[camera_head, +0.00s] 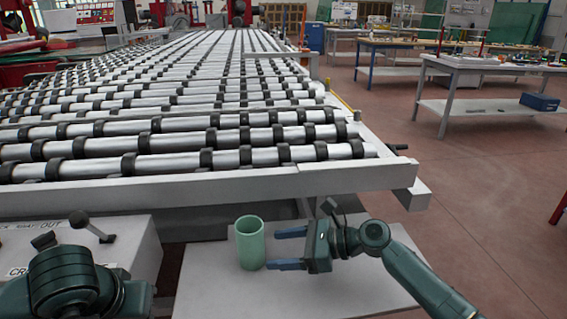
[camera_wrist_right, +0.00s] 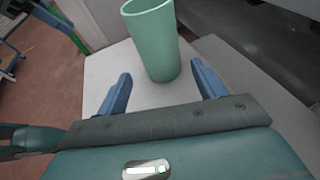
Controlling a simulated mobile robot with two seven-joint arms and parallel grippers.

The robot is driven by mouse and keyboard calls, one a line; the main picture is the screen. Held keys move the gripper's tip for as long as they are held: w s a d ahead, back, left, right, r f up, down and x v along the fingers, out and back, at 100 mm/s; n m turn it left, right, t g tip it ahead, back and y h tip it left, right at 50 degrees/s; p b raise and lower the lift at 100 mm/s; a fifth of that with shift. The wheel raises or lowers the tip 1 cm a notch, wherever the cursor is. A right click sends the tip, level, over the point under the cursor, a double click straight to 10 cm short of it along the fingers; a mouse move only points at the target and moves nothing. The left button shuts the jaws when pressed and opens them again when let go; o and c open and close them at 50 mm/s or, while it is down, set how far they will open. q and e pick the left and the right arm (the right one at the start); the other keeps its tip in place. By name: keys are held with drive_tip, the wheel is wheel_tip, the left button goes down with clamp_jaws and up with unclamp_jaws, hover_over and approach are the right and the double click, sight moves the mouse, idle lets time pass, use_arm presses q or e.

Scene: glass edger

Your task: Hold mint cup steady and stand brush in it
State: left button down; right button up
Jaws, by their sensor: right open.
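The mint cup (camera_head: 250,243) stands upright on a small light-grey table (camera_head: 330,290) in the head view. My right gripper (camera_head: 281,249) is just right of the cup, open, with its two blue fingers pointing at it. In the right wrist view the cup (camera_wrist_right: 153,42) stands beyond and between the open fingertips (camera_wrist_right: 163,82), and nothing is between the fingers. I see no brush in either view. My left arm shows at the lower left of the head view, but its fingers are not visible.
A roller conveyor (camera_head: 190,130) with a grey front rail (camera_head: 210,190) lies behind the small table. A grey control box (camera_head: 110,245) with a lever stands at the left. Workbenches (camera_head: 480,65) stand farther back at the right, with open floor before them.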

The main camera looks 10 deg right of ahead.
sight(263, 250)
drive_tip(key=x, duration=0.5)
drive_tip(key=shift+d, duration=0.1)
drive_tip(key=shift+x, duration=0.85)
drive_tip(key=shift+c, duration=0.2)
drive_tip(key=c, duration=0.6)
